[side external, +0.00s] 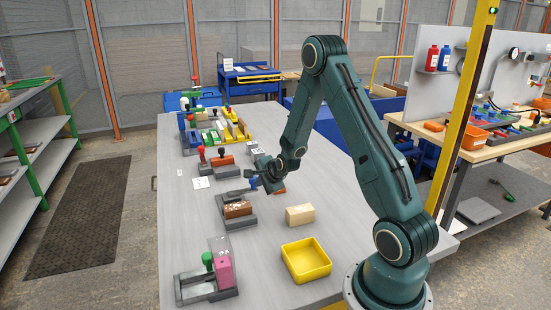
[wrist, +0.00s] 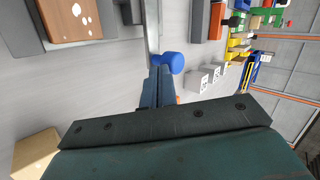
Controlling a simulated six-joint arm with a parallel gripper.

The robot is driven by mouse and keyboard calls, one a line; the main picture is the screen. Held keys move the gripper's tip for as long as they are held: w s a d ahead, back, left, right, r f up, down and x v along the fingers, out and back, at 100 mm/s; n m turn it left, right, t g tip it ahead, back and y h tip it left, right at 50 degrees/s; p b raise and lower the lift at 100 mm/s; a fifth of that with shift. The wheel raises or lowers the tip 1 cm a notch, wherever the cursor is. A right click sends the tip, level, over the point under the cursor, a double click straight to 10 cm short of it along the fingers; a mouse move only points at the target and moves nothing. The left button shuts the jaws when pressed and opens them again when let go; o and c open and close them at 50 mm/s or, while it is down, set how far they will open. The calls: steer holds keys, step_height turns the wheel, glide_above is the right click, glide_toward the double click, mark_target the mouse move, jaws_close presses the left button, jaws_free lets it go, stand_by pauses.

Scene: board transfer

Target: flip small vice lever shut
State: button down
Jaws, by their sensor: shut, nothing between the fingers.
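A grey vice (side external: 245,223) stands on the table with a brown board (side external: 238,210) in it. In the wrist view the vice body (wrist: 28,25) and the white-spotted board (wrist: 75,18) show at the upper left. A round blue lever knob (wrist: 172,62) shows in the wrist view beside a grey metal bar (wrist: 153,35). My gripper (wrist: 160,72) is shut and empty, with its fingertips right at the knob; I cannot tell if they touch. In the side view my gripper (side external: 252,182) is low over the table, just behind the brown board. The lever's pivot is hidden.
A cream block (side external: 300,215) and a yellow tray (side external: 306,260) lie right of the vice. A green-knobbed vice (side external: 207,285) with a pink block (side external: 224,272) is nearer. A red-knobbed vice (side external: 220,170) and several coloured blocks stand farther back. Grey table (side external: 185,235) is bare at left.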

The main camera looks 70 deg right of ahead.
steer(key=shift+d, duration=0.2)
stand_by(0.3)
steer(key=shift+w+d+n+t+y, duration=0.3)
steer(key=shift+d+n+y, duration=0.3)
steer(key=shift+n, duration=0.3)
steer(key=shift+w+d+n+y, duration=0.5)
steer(key=shift+d+n+y, duration=0.4)
steer(key=shift+n, duration=0.2)
steer(key=w+d+n+y, duration=0.1)
steer(key=n, duration=0.1)
steer(key=w+d+n+y, duration=0.1)
steer(key=y, duration=0.1)
steer(key=shift+w+n, duration=0.35)
steer(key=shift+n, duration=0.05)
steer(key=shift+w+d+n+y, duration=0.3)
steer(key=shift+w+n+y, duration=0.5)
steer(key=shift+n, duration=0.2)
steer(key=shift+w+d+n+y, duration=0.25)
steer(key=shift+w+n+y, duration=0.55)
steer(key=shift+n, duration=0.2)
steer(key=shift+w+d, duration=0.1)
steer(key=shift+w, duration=1.05)
steer(key=shift+w+r, duration=0.1)
steer(key=shift+w, duration=0.05)
